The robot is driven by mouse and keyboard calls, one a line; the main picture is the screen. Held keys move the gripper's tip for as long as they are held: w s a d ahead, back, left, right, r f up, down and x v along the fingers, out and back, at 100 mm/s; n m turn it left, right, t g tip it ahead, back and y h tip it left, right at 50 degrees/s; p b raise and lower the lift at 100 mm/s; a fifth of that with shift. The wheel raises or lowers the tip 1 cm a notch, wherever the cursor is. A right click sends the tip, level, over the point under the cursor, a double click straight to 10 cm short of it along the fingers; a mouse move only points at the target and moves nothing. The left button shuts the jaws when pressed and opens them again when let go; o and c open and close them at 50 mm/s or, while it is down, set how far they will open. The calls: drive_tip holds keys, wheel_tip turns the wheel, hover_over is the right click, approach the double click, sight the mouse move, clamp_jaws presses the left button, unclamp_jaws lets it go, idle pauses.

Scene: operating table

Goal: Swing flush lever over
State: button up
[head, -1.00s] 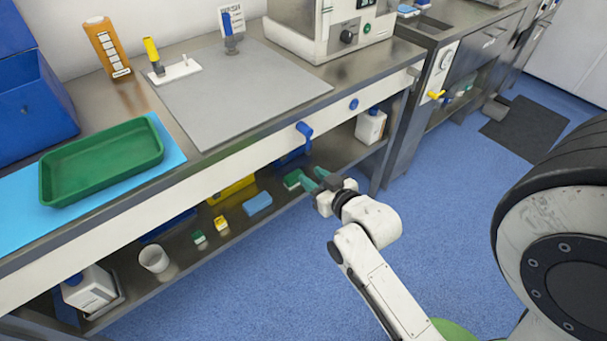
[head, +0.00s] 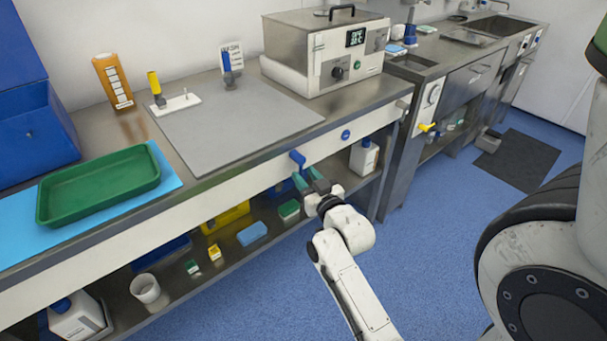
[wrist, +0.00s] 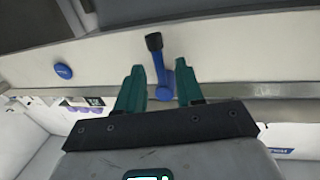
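A blue lever (head: 297,158) sits on the white front panel of the bench; it also shows in the wrist view (wrist: 160,70), with a dark tip. My gripper (head: 306,176) is just in front of and below it, with green fingers. Another blue-handled lever (head: 228,66) stands on the bench top by a small sign (head: 234,53) whose text is not clearly readable.
A round blue button (head: 346,134) is on the panel right of the lever. A yellow-handled lever (head: 427,127) is on the right-hand cabinet. The blue floor in front is open.

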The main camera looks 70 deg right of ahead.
drive_tip(key=shift+x, duration=0.8)
drive_tip(key=shift+c, duration=0.2)
clamp_jaws()
